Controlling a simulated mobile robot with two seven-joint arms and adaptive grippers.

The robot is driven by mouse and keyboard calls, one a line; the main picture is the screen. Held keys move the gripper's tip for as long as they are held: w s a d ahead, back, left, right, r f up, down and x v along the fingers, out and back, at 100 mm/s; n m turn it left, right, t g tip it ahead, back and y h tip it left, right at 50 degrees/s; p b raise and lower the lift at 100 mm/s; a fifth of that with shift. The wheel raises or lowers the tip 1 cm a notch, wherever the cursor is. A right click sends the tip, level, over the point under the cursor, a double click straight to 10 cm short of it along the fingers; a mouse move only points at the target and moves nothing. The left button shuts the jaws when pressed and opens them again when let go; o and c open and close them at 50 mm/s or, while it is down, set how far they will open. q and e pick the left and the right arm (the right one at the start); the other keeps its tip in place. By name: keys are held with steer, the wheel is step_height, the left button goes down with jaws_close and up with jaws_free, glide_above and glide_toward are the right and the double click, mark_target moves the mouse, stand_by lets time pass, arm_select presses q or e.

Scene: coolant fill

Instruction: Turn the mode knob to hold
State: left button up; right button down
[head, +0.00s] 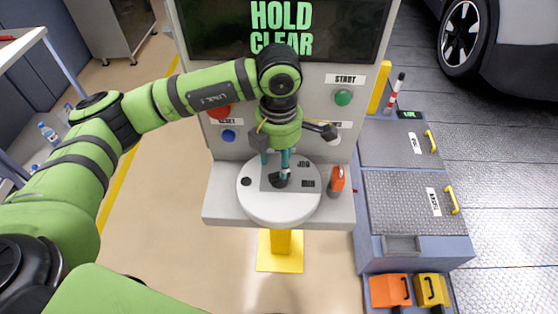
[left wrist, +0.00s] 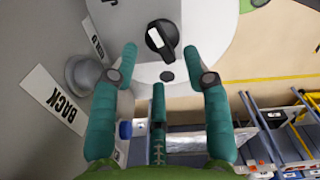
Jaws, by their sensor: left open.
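The black mode knob (head: 279,181) sits on a grey patch of the round white plate (head: 258,207), beside the labels JOG and RUN. My left gripper (head: 275,167) points down over it and partly hides it. The knob appears beyond the fingertips, and I see no contact. A HOLD label by the knob is not visible. My right gripper is not in view.
The screen (head: 282,28) reads HOLD CLEAR. A green START button (head: 343,97), a blue button (head: 229,135) and a partly covered red button (head: 219,111) are on the panel. An orange item (head: 337,180) stands right of the plate. A grey cabinet (head: 400,190) stands further right.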

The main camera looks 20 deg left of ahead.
mark_target(257, 178)
arm_select(q)
steer(key=shift+w+f+p, duration=0.1)
steer(key=shift+f+p, duration=0.45)
steer(key=shift+f, duration=1.35)
jaws_close()
steer(key=shift+w, duration=0.1)
